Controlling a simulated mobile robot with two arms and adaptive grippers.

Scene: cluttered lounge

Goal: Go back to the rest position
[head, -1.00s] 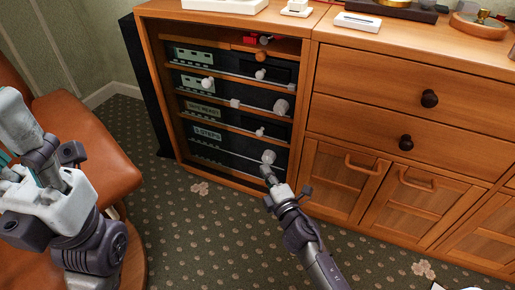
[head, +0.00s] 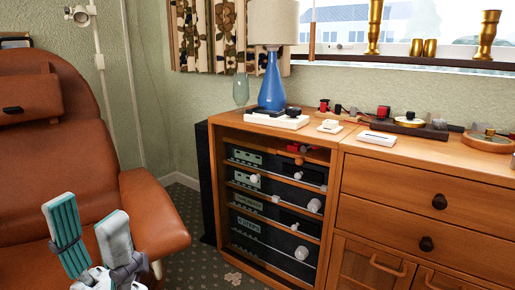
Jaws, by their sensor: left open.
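My left gripper (head: 88,237) shows at the lower left of the head view, in front of the brown leather chair. Its two teal-faced fingers point up and stand apart, with nothing between them. My right gripper is out of the picture. The wooden cabinet (head: 430,215) stands at the right, with an open bay of stacked black hi-fi units (head: 271,208) at its left end.
The brown chair (head: 55,140) fills the left side. A dark speaker (head: 206,185) is beside the cabinet. Patterned carpet (head: 196,262) lies free between chair and cabinet.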

